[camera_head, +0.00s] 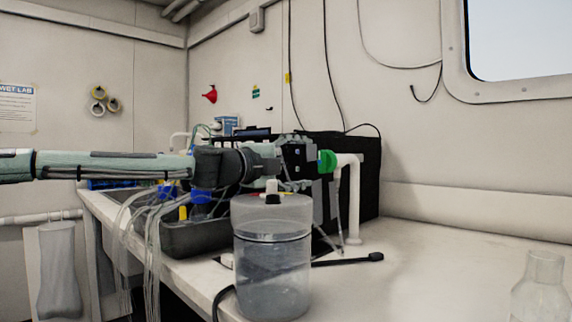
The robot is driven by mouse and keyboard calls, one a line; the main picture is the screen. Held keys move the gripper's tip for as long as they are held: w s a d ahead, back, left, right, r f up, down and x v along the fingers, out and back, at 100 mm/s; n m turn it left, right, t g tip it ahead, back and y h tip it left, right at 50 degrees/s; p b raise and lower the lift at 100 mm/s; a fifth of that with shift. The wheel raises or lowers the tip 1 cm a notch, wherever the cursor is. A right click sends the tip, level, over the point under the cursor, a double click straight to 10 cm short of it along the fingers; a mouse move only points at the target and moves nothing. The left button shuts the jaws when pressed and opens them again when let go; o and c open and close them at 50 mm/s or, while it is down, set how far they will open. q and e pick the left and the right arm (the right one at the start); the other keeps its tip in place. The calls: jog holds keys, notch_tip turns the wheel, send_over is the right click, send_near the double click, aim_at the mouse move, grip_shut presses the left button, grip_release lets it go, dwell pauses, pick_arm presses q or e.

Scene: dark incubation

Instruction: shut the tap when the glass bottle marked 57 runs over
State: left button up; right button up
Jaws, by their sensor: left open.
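The tap is a white bent pipe (354,198) with a green handle (327,161), standing on the bench behind a large clear container. My left arm reaches in from the left, and my left gripper (309,163) is open at the left side of the green handle. I cannot tell whether it touches the handle. A thin pale streak hangs below the handle; I cannot tell whether it is water or tubing. A clear glass bottle (540,292) stands at the lower right, cut off by the frame edge. No number is readable on it. My right gripper is not in view.
The clear cylindrical container (272,262) stands in front of my gripper. A dark tray (196,238) and hanging clear tubes (152,240) are at its left. A black cable (350,260) lies on the bench. The bench right of the tap is mostly free.

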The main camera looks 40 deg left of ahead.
pick_arm(q)
jog(key=s, duration=0.5)
jog(key=shift+a, duration=0.2)
dwell(0.6)
